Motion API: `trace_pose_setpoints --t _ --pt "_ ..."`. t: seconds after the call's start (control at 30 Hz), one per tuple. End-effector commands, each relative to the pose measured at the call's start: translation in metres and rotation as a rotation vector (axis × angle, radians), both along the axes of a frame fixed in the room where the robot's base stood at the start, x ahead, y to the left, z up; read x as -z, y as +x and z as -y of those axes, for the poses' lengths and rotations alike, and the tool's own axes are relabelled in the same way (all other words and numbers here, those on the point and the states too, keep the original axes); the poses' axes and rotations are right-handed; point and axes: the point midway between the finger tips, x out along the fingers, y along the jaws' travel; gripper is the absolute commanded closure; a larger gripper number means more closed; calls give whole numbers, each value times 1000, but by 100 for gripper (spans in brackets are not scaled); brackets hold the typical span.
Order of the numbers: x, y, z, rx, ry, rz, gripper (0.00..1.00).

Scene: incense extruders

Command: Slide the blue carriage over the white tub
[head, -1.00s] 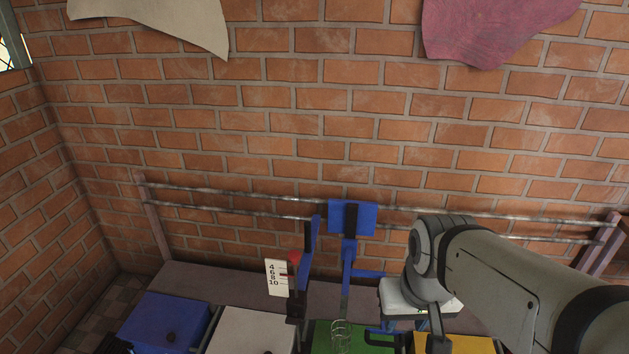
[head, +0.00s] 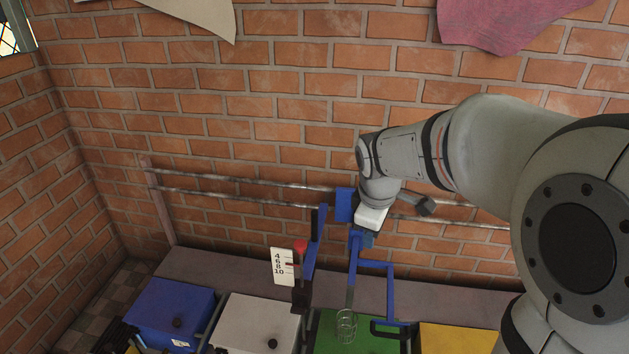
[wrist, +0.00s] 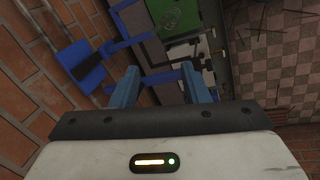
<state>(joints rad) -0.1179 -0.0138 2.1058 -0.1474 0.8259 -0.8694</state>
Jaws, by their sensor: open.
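The blue carriage (head: 344,205) hangs on two horizontal rails against the brick wall. Its blue arm and frame reach forward over the green tub (head: 325,338), with a black-ended handle bar on the right. A clear coiled piece hangs below it. The white tub (head: 257,322) stands left of the green tub, with a dark knob on its face. My gripper (head: 368,238) is open beside the carriage's arm, partly hidden by its own wrist. In the wrist view my open fingers (wrist: 160,80) straddle part of the blue frame; I cannot tell whether they touch it. The carriage plate (wrist: 80,66) shows left.
A blue tub (head: 172,310) stands far left and a yellow tub (head: 458,338) right. A numbered white scale (head: 283,267) with a red-topped lever (head: 300,247) stands between the white and green tubs. Rails (head: 240,190) run along the wall.

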Motion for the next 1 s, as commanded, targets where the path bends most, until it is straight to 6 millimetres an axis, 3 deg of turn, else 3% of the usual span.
trace_pose_setpoints --t 0.03,0.2,0.4,0.63,1.0 --pt "9 27 -10 -143 -45 -8 59" --pt "40 108 -46 -669 -216 -29 59" --pt "88 182 -93 -1212 -405 -63 59" --pt "123 220 -123 -1543 -529 -89 59" --pt "167 239 -121 -1597 -548 -99 59"
